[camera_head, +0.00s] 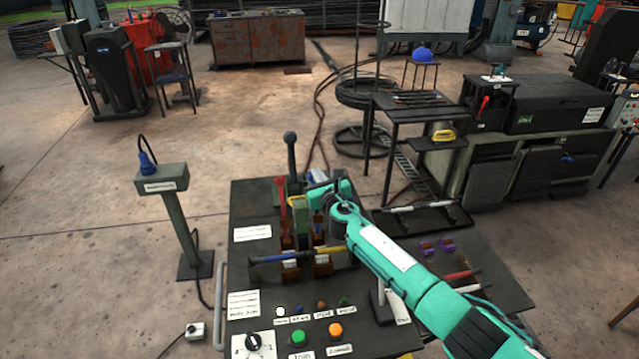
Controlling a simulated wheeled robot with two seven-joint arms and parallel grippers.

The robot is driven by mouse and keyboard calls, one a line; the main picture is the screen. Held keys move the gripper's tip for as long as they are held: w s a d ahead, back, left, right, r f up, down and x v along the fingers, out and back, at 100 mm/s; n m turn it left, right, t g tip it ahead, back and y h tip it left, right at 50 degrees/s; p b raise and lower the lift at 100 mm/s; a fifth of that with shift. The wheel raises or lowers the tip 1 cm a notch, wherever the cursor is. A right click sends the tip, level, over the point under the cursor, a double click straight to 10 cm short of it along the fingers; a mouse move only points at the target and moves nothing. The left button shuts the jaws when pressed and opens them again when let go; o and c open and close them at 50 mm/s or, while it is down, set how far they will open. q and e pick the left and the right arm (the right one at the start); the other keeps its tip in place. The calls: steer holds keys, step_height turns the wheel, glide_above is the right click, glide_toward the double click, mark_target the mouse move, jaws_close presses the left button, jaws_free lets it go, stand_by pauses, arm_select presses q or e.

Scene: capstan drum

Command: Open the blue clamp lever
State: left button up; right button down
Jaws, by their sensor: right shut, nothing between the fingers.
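A long lever bar (268,258) with blue and yellow parts lies nearly level across the front of the drum mechanism on the dark console. I cannot tell for sure whether it is the blue clamp lever. My right arm comes in from the lower right, and my right gripper (318,188) is at the upper part of the mechanism, behind and above the bar. It is shut and empty, and its fingertips are small and partly hidden. A red lever (283,196) stands upright just left of it. My left gripper is not in view.
A black-knobbed lever (291,150) stands at the back of the console. Green (307,331) and orange (335,330) buttons and a rotary switch (254,342) are at its front. A post with a blue plug (147,165) stands left. Open floor lies beyond the console's left.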

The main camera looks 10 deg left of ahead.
steer(key=shift+w+a+f, duration=0.2)
steer(key=shift+w, duration=0.4)
steer(key=v, duration=1.3)
steer(key=shift+s+d+p, duration=0.15)
steer(key=shift+s+p, duration=0.15)
steer(key=shift+s, duration=0.05)
